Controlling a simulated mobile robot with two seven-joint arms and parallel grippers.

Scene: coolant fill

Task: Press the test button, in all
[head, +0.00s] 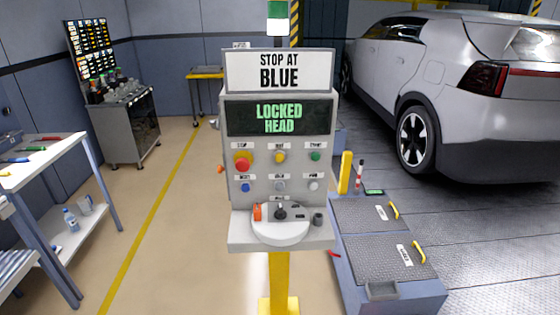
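A grey control panel (229,150) stands on a yellow post in the middle of the head view. It has a red mushroom button (243,162) on a yellow base, a yellow button (280,157) and a green button (315,156). Below are a blue button (245,188), a grey button (280,186) and a white button (313,186). The small labels are too blurred to tell which button is the test button. The display (279,118) reads "LOCKED HEAD" in green. The sign (279,70) above reads "STOP AT BLUE". Neither of my grippers is in view.
A shelf (285,231) on the panel front holds a black knob (281,213) and an orange piece (257,212). A low platform (390,248) with yellow handles lies right, a silver car (450,70) behind it. A workbench (45,160) stands left. Floor between bench and panel is clear.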

